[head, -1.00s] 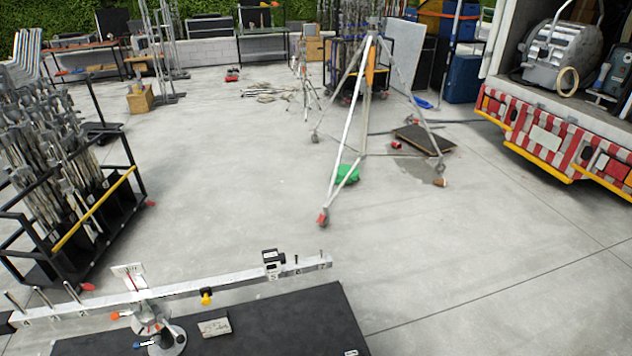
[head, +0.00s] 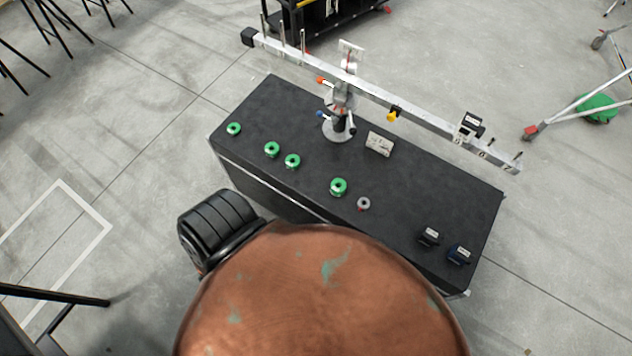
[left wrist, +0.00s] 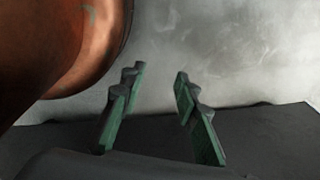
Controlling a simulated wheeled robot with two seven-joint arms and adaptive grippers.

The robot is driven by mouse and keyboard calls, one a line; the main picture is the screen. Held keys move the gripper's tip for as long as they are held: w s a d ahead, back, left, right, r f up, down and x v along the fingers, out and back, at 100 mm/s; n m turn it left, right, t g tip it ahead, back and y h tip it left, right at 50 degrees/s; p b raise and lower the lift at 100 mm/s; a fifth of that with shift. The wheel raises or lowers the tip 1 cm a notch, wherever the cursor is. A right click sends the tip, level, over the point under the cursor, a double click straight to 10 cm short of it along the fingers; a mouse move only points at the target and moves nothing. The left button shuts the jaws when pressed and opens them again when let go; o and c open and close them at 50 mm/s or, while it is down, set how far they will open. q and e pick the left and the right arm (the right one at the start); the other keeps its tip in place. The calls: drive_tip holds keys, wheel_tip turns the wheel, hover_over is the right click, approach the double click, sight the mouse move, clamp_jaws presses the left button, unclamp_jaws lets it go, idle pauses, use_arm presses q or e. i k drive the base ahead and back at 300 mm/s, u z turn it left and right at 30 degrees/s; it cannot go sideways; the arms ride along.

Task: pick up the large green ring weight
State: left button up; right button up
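Several green ring weights lie apart in a row on the black table top (head: 400,200) in the head view. The one nearest the table's middle (head: 339,187) looks the largest. Smaller-looking green rings lie to its left: one ring (head: 292,161), a second ring (head: 271,149) and a far-left ring (head: 233,129). My left gripper (left wrist: 155,112) shows only in the left wrist view. Its two green-padded fingers stand apart with nothing between them. No ring shows in that view. My right gripper is in neither view.
A small grey ring (head: 363,204) lies right of the largest green one. A white beam balance (head: 375,92) stands along the table's far side, with a label card (head: 380,144) near its base. Two dark blocks (head: 429,237) (head: 459,254) sit at the right end.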

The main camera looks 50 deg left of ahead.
sight(338, 184)
drive_tip(key=u, duration=1.3)
